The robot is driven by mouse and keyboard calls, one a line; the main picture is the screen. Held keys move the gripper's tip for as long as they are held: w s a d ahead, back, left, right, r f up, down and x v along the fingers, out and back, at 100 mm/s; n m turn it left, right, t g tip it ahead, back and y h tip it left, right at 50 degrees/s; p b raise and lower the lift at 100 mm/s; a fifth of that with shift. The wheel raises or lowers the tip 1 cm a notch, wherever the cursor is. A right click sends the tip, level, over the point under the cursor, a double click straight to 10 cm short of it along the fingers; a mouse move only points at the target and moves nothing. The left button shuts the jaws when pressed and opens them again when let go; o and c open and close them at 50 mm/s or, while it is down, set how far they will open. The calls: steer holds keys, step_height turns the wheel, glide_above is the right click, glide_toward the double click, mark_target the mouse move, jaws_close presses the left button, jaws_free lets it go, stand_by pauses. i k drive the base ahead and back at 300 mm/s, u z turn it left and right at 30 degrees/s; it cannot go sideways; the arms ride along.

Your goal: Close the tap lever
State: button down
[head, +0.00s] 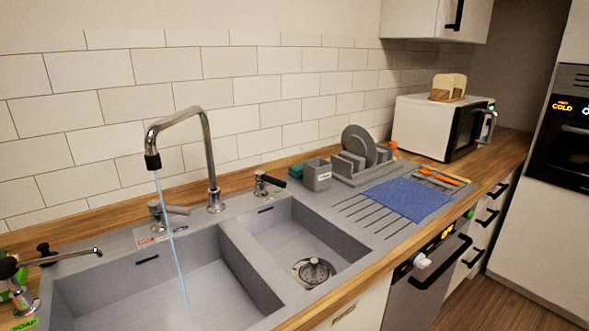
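The chrome tap (211,160) stands behind the double sink, its spout bent over the left basin. A thin stream of water (170,230) runs from its black nozzle into that basin. A chrome lever (172,211) sits on a short base left of the tap, its handle pointing right, roughly level. A small chrome fitting with a black tip (265,184) stands right of the tap; I cannot tell what it controls. My gripper is not in view.
A soap dispenser (14,280) with a long spout stands at the left edge. Right of the sink are a grey cup (317,174), a dish rack (362,170), a blue cloth (408,199) and a microwave (425,128) with a toast holder on top. Both basins look clear.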

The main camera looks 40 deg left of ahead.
mark_target(260, 175)
steer(key=u, duration=0.3)
steer(key=i, duration=0.6)
steer(key=u, duration=1)
steer(key=i, duration=0.4)
steer(key=u, duration=0.4)
